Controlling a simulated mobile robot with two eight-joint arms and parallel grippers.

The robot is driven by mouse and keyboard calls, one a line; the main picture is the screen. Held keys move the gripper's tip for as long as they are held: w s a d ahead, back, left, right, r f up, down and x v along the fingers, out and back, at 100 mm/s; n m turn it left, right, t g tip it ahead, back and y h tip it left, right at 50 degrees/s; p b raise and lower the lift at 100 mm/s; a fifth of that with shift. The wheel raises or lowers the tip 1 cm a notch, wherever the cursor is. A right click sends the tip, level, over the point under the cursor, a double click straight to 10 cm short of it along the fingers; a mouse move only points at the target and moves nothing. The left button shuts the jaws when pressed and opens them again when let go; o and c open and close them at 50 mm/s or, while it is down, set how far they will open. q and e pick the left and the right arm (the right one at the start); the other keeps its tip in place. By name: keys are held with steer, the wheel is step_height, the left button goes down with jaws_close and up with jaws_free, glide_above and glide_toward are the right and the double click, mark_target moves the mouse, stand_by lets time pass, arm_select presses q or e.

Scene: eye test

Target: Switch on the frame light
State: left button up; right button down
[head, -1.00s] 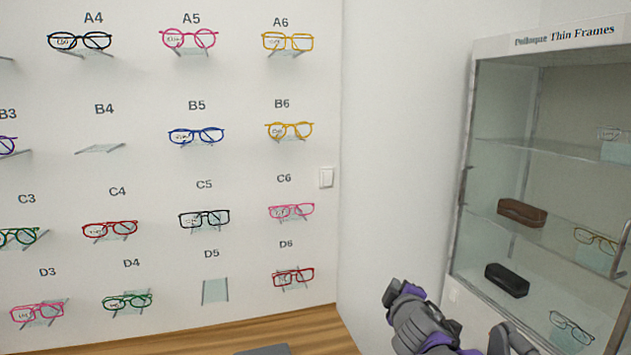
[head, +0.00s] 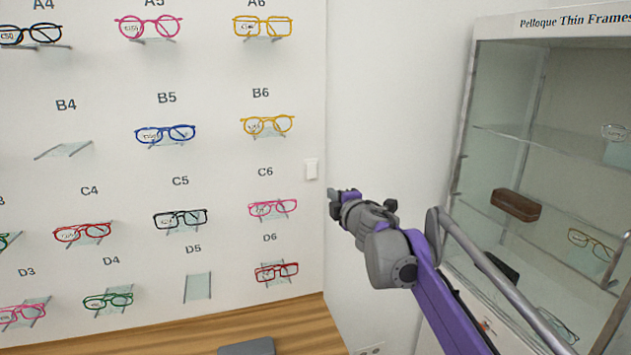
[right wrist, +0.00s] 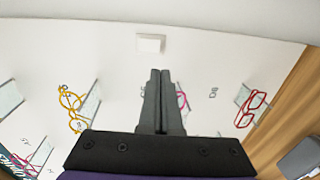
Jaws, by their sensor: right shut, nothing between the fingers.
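A white light switch (head: 311,169) is on the white wall at the right edge of the glasses display, right of the B6 and C6 frames. It also shows in the right wrist view (right wrist: 151,44), beyond the fingertips. My right gripper (head: 335,203) is a little below and right of the switch in the head view. In the right wrist view its two fingers (right wrist: 160,72) are together and empty, pointing toward the switch with a visible gap. I cannot tell from the picture whether the switch is on or off. My left gripper is not in view.
Glasses sit on small clear shelves, with pink frames (head: 272,208) at C6 and yellow frames (head: 267,124) at B6 close to the switch. A glass cabinet (head: 478,140) stands at the right. A wooden surface (head: 310,322) runs below the display.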

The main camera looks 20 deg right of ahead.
steer(key=p, duration=0.3)
glide_toward(313, 178)
steer(key=w, duration=0.5)
steer(key=shift+a+f, duration=0.1)
steer(key=shift+f, duration=0.15)
steer(key=shift+w+f, duration=0.2)
steer(key=shift+w, duration=0.7)
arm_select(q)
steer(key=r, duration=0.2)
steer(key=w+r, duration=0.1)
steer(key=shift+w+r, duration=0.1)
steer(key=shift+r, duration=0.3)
